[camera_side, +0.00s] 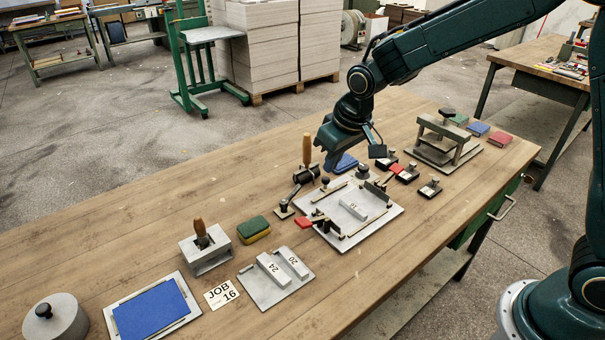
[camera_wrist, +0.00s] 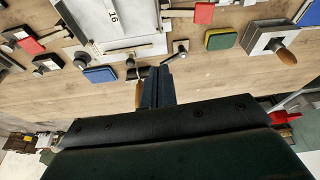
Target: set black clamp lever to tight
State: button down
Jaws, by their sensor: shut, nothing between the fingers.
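My gripper (camera_side: 329,166) points down above the back of the feeder plate (camera_side: 390,213), with its fingers closed and empty. In the wrist view its closed fingers (camera_wrist: 157,80) show dark at the centre. On the plate, a dark flat lever-like piece (camera_side: 376,190) stands near the right edge, apart from my gripper. A black clamp-like part (camera_side: 322,220) sits at the plate's left edge beside a red lever (camera_side: 303,222). I cannot tell surely which is the black clamp lever, or its setting. The wrist view shows only part of the plate (camera_wrist: 95,20).
A wooden-handled crank (camera_side: 307,150) stands upright close to my gripper's left. A blue pad (camera_side: 345,162) lies below it. Small black-knobbed blocks (camera_side: 408,173) and a press frame (camera_side: 447,138) stand to the right. A green sponge (camera_side: 254,228) lies left. The front table edge is clear.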

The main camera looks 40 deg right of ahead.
aim_at(292, 197)
jog(key=shift+w+a+f, duration=0.2)
jog(key=shift+w+f, duration=0.1)
jog(key=shift+f, duration=0.2)
jog(key=shift+w+a+f, duration=0.15)
jog(key=shift+w+f, duration=0.15)
jog(key=shift+f, duration=0.15)
jog(key=shift+f, duration=0.1)
jog(key=x, duration=1)
jog(key=shift+w, duration=0.45)
jog(key=shift+w+a+f, duration=0.1)
jog(key=shift+w+f, duration=0.05)
jog(key=shift+w, duration=0.55)
jog(key=shift+w+a+f, duration=0.1)
jog(key=shift+w+f, duration=0.05)
jog(key=shift+w, duration=0.55)
